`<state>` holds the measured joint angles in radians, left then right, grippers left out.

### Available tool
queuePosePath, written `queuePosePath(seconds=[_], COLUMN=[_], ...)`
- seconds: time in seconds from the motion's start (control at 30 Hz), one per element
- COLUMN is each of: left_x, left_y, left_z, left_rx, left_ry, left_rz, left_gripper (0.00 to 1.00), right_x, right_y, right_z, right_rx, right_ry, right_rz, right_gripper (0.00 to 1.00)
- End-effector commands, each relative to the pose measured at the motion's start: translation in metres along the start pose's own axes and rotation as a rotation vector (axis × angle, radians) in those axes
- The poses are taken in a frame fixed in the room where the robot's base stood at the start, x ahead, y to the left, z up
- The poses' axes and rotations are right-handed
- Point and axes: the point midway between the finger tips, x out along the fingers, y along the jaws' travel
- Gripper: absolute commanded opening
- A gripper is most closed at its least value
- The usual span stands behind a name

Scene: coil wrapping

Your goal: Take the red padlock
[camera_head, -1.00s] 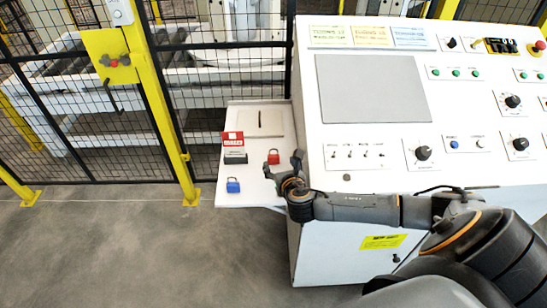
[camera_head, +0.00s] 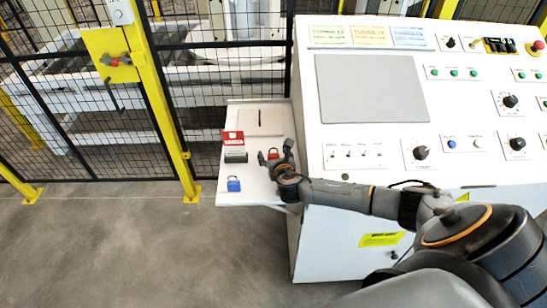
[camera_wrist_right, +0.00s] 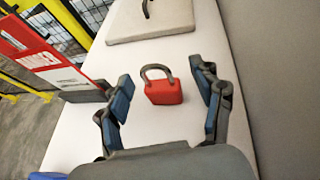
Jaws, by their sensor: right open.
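The red padlock (camera_head: 273,154) lies on the white side shelf (camera_head: 256,196) left of the control console. In the right wrist view the red padlock (camera_wrist_right: 164,88) has a dark grey shackle pointing away from me. My right gripper (camera_head: 276,155) is over the shelf, and in the wrist view my right gripper (camera_wrist_right: 165,103) is open with a finger on each side of the padlock. I see gaps between both fingers and the padlock. My left gripper is not in view.
A blue padlock (camera_head: 234,184) lies at the shelf's front left. A red and white tag holder (camera_head: 233,146) stands at the left, and a pale plate (camera_head: 262,121) lies behind. The console (camera_head: 310,180) borders the shelf on the right, and a mesh fence (camera_head: 90,150) stands behind.

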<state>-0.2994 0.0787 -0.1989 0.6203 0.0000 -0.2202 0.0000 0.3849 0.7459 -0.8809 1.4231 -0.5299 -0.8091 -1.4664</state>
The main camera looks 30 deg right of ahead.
Motion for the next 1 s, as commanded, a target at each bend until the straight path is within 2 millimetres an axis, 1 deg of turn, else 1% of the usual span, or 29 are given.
queuePosePath(seconds=[0.07, 0.1, 0.27, 0.3, 0.37, 0.4, 0.77, 0.87, 1.0], left_x=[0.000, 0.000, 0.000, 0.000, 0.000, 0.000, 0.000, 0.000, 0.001], left_y=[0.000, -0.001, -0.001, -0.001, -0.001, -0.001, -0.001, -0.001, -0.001], left_z=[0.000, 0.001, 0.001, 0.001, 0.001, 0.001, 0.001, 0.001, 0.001], left_rx=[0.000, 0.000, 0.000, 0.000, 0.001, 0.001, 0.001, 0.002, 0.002], left_ry=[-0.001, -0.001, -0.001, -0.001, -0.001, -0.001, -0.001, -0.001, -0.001], left_rz=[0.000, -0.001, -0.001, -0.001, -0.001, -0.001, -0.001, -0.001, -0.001], left_gripper=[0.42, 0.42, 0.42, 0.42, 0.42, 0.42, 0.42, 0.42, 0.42], right_x=[0.000, 0.000, 0.000, 0.000, 0.000, 0.000, -0.001, -0.004, -0.014], right_y=[0.000, 0.000, 0.000, 0.000, 0.000, 0.000, 0.000, -0.001, -0.001], right_z=[0.000, 0.000, 0.000, 0.000, 0.000, 0.000, 0.002, 0.011, 0.035], right_rx=[0.000, 0.000, 0.000, 0.000, 0.000, 0.000, 0.001, 0.000, 0.002], right_ry=[0.000, 0.000, 0.000, 0.000, 0.000, 0.000, -0.001, -0.004, -0.005], right_rz=[0.000, 0.000, 0.000, 0.000, 0.000, 0.000, 0.000, -0.001, 0.001], right_gripper=[0.66, 0.58, 0.25, 0.17, 0.05, 0.01, 0.01, 0.01, 0.01])
